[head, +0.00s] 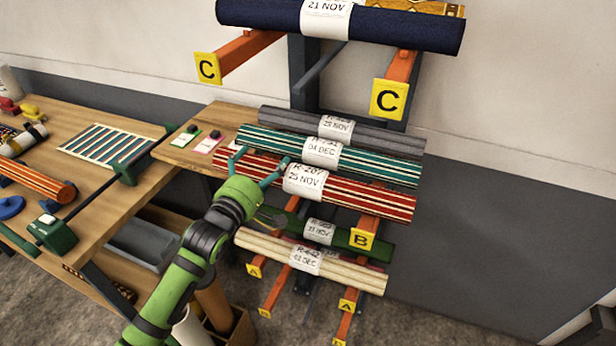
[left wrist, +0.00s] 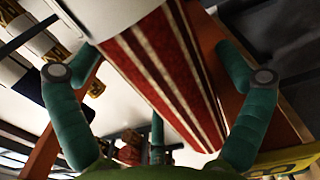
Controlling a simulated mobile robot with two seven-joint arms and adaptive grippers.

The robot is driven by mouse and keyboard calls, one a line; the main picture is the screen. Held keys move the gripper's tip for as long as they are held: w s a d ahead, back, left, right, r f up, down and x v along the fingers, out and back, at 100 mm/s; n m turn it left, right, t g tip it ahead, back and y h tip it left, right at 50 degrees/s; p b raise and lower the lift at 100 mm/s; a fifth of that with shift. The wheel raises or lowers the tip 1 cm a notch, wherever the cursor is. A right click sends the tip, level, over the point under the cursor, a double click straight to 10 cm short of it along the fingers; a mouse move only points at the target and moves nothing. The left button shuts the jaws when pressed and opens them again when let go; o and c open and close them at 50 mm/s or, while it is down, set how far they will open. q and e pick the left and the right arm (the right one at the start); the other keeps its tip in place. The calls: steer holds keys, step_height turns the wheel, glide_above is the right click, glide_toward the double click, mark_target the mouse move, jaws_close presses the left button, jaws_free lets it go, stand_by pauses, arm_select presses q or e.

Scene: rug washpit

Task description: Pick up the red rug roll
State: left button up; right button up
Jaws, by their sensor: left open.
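The red rug roll (head: 365,199), with white and dark stripes and a white paper band reading R-207, 25 NOV, lies across the rack's middle arms, in front of a teal striped roll (head: 385,168). My left gripper (head: 258,166) is at the left part of the red roll, left of its band. In the left wrist view the open fingers (left wrist: 158,78) stand on either side of the red striped roll (left wrist: 165,65), with gaps showing; I see no firm contact. The gripper hides part of the roll in the head view. My right gripper is not in view.
A grey roll (head: 385,140) lies behind the teal one. Green (head: 368,240) and cream (head: 350,277) rolls lie lower, and a navy roll (head: 400,30) above. Orange rack arms carry yellow letter plates (head: 389,99). A wooden table (head: 95,110) stands left. The floor right of the rack is clear.

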arm_select(q)
steer(key=shift+w+d, duration=0.1)
steer(key=shift+w, duration=0.1)
steer(key=shift+s, duration=0.1)
steer(key=shift+c, duration=1.2)
steer(key=c, duration=1.3)
steer(key=shift+r, duration=0.1)
steer(key=shift+c, duration=0.2)
steer(key=shift+r, duration=0.1)
